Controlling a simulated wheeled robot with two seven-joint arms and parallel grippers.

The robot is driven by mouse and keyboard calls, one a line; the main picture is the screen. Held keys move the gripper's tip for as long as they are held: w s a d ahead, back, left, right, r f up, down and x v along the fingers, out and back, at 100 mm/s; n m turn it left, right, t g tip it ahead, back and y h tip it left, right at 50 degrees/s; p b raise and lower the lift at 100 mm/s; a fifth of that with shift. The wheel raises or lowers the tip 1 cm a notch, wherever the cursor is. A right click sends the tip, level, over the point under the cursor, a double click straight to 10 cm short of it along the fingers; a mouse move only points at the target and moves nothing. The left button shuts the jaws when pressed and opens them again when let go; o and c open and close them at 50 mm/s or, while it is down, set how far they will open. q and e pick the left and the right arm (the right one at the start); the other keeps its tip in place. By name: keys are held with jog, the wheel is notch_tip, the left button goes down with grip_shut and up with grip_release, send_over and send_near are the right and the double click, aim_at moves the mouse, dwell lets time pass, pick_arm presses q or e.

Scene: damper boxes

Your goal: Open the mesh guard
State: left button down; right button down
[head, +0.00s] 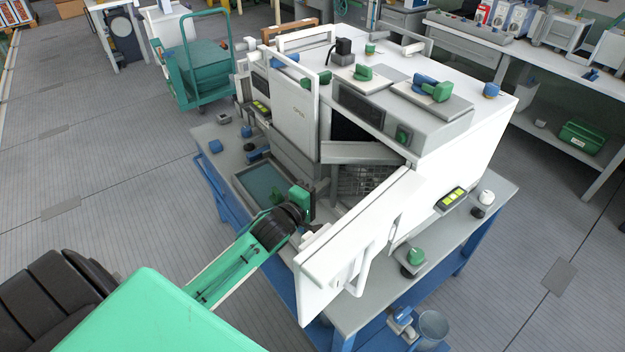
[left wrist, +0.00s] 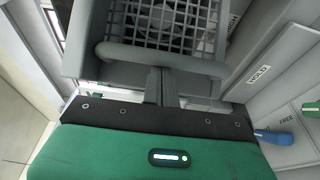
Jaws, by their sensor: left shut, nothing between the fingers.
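The mesh guard is a grey grid inside the opening of the white machine; it shows in the head view (head: 362,181) and in the left wrist view (left wrist: 165,22). A thick grey handle bar (left wrist: 130,52) runs across the front of the guard in the left wrist view. My left gripper (left wrist: 161,75) is shut and empty, with its fingertips at the middle of this bar. I cannot tell whether they touch it. In the head view my left gripper (head: 314,222) is at the machine's front, partly hidden. My right gripper is not in view.
A white door (head: 355,245) stands swung out close right of my left gripper. Another white door panel (head: 292,108) stands open at left. Labels HOLD (left wrist: 259,73) and FREE, with a blue lever (left wrist: 277,138), lie right of the guard. A blue-green tray (head: 262,184) lies at left.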

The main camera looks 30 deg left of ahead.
pick_arm(q)
jog(key=shift+s+d+p, duration=0.35)
jog(key=shift+s+d, duration=0.5)
jog(key=shift+s, duration=0.1)
